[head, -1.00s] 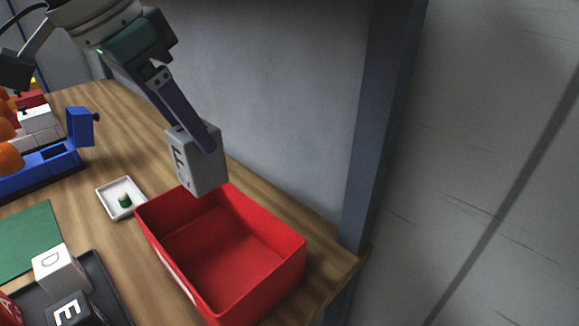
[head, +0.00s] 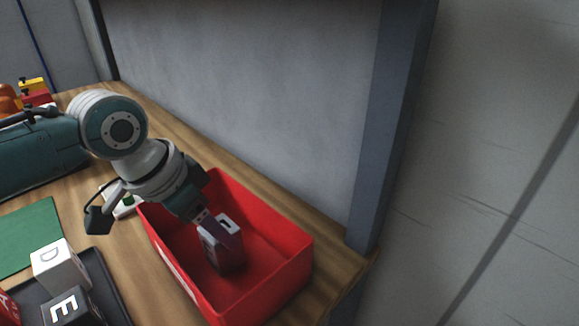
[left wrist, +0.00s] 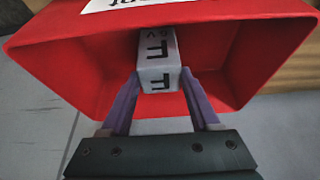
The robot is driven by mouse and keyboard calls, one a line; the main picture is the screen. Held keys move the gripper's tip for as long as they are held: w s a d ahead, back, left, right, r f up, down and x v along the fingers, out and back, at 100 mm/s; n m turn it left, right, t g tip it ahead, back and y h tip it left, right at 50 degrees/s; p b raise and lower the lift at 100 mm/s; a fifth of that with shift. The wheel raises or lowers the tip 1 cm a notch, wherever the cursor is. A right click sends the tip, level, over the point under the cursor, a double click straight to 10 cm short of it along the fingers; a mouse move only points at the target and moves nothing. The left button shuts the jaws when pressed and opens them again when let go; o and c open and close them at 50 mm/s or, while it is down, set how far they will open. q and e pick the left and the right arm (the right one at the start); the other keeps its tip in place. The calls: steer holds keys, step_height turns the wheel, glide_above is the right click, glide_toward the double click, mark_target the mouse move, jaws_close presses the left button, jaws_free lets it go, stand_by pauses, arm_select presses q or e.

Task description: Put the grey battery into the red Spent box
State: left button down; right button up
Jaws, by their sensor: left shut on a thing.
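The grey battery (head: 229,223) is a block with a dark letter F on its faces, shown in the left wrist view (left wrist: 157,48). My left gripper (head: 222,240) is shut on it and holds it upright inside the red Spent box (head: 289,262). The red box also fills much of the left wrist view (left wrist: 235,40), with part of its white label at the top. The battery is low in the box, but I cannot tell whether it touches the floor. My right gripper is not in view.
A white block marked D (head: 58,266) and a black block marked E (head: 70,306) sit on a dark tray (head: 108,290) left of the box. A green mat (head: 28,238) lies farther left. A grey wall panel and post (head: 385,130) stand behind the box.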

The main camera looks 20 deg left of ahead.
arm_select(q)
steer(key=c, duration=0.6)
jaws_free()
steer(key=shift+f, duration=0.15)
steer(key=o, duration=0.5)
